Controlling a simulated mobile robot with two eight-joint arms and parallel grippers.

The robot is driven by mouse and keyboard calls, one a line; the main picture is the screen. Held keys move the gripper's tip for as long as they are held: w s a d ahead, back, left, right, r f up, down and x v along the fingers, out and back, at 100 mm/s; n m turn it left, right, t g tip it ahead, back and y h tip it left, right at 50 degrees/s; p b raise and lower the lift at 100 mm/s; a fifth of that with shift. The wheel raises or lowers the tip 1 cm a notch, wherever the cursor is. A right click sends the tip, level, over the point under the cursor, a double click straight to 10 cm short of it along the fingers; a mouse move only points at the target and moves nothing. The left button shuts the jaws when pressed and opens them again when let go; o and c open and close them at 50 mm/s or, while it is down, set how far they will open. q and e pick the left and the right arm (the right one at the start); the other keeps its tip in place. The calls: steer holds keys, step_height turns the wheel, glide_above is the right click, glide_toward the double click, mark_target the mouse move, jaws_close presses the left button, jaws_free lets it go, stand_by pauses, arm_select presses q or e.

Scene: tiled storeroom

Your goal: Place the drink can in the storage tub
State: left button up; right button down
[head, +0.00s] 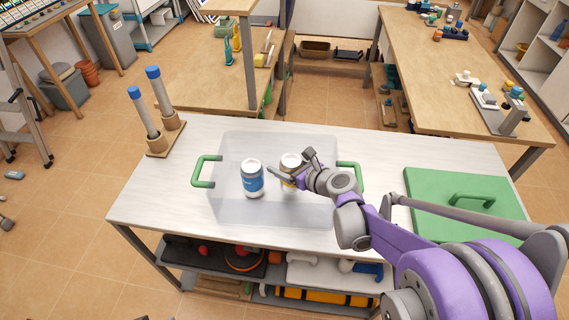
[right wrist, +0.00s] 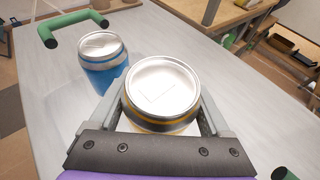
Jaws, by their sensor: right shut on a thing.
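The storage tub (head: 230,212) is a clear box with green handles at its left and right ends, standing on the white table. A blue and white drink can (head: 252,180) stands upright within the tub's outline. My right gripper (head: 289,176) is shut on a second can (head: 290,160), white with a dark and yellow band. This held can (right wrist: 162,85) is upright between the fingers in the right wrist view, beside the blue can (right wrist: 104,62) but apart from it. I cannot tell whether its base touches the tub floor. My left gripper is out of view.
A green lid (head: 450,215) with a handle lies on the table at the right. A wooden stand (head: 165,140) with two blue-capped tubes is at the back left. The table's left front is clear. Other workbenches stand behind.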

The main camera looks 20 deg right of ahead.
steer(key=shift+f, duration=0.4)
jaws_free()
steer(key=shift+r, duration=0.6)
steer(key=p+v, duration=0.2)
steer(key=v, duration=1)
steer(key=shift+r, duration=0.2)
